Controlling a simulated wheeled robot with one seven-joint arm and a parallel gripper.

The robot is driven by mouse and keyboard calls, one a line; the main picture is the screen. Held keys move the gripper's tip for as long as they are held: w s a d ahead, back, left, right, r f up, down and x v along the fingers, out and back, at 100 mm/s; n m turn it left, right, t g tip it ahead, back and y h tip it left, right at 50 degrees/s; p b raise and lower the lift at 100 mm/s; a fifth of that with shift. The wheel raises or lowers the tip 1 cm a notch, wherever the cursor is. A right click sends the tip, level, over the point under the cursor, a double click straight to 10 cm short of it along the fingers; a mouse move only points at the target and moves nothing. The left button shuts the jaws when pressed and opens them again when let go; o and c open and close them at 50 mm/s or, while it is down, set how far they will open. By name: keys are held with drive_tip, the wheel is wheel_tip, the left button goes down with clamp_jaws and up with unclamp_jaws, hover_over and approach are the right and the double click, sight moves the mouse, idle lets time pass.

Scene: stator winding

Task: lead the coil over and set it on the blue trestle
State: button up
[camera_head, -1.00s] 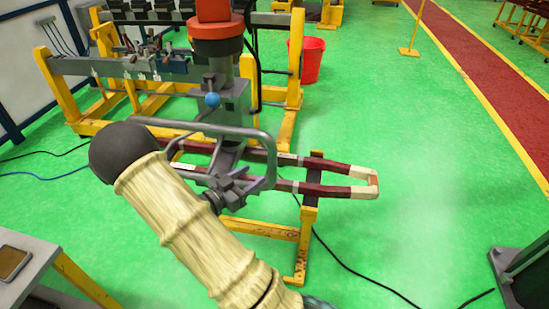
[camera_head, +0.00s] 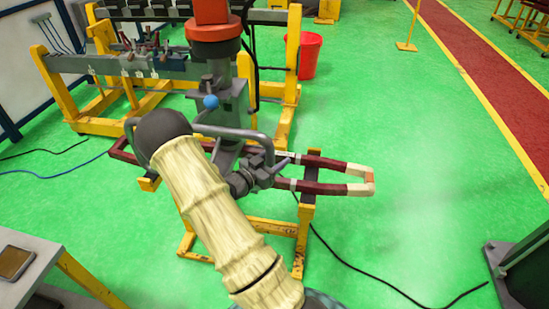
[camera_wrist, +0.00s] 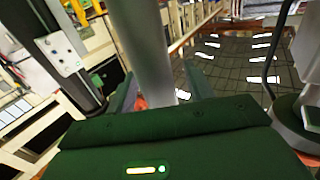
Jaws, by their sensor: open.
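The coil (camera_head: 325,189) is a long, flat dark-red loop with pale bands and a pale right end, in the head view. It lies level at the top of a yellow trestle (camera_head: 303,240); I see no blue trestle. A grey lifting column (camera_head: 220,92) with an orange-red top, a bent handle bar and a clamp stands over its middle. I cannot tell whether the clamp grips the coil. In the wrist view my gripper (camera_wrist: 160,88) is open, its green fingers on either side of a grey bar (camera_wrist: 145,45). My sleeved arm hides part of the coil and handle in the head view.
A yellow and grey rack (camera_head: 130,62) stands behind at left, with a red bucket (camera_head: 309,55) beside it. A grey table (camera_head: 28,262) is at lower left and a dark base (camera_head: 520,270) at lower right. Cables cross the floor.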

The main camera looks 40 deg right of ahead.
clamp_jaws()
idle(1.3)
idle(2.0)
